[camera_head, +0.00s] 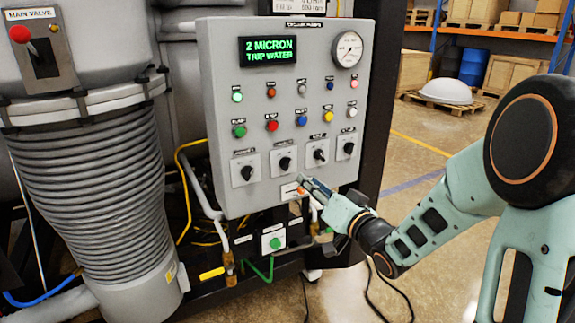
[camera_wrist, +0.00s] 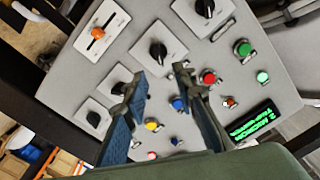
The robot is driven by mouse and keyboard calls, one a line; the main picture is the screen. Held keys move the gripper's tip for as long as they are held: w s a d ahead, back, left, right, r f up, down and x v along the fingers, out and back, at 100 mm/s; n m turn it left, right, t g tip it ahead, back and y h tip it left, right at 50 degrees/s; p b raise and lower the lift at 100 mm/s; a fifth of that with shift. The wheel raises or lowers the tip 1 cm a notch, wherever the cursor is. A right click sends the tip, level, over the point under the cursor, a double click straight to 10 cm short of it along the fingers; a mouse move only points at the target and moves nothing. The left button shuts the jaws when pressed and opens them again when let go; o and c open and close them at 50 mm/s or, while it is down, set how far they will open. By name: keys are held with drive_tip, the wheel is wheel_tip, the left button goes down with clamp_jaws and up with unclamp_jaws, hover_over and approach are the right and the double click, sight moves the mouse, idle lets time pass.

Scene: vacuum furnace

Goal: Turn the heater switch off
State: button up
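The grey control panel (camera_head: 225,110) carries a row of black rotary switches on white plates. They are the first (camera_head: 247,172), second (camera_head: 285,163), third (camera_head: 320,154) and fourth (camera_head: 349,148) from the left. Their labels are too small to read, so I cannot tell which is the heater switch. My gripper (camera_head: 303,180) is near the panel's lower edge, below the row. In the wrist view my gripper (camera_wrist: 160,77) is open and empty, its two fingers apart. The second switch (camera_wrist: 158,51) shows just beyond the gap between the fingertips; contact is not visible.
An orange switch (camera_wrist: 98,33) sits on a white plate on the panel. Coloured buttons, a lit display (camera_head: 267,51) and a gauge (camera_head: 347,49) are above the switches. A green-button box (camera_head: 273,239) and pipes are below.

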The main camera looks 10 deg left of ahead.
sight(289, 165)
drive_tip(key=x, duration=1)
drive_tip(key=shift+w+a, duration=0.1)
drive_tip(key=shift+w, duration=0.15)
clamp_jaws()
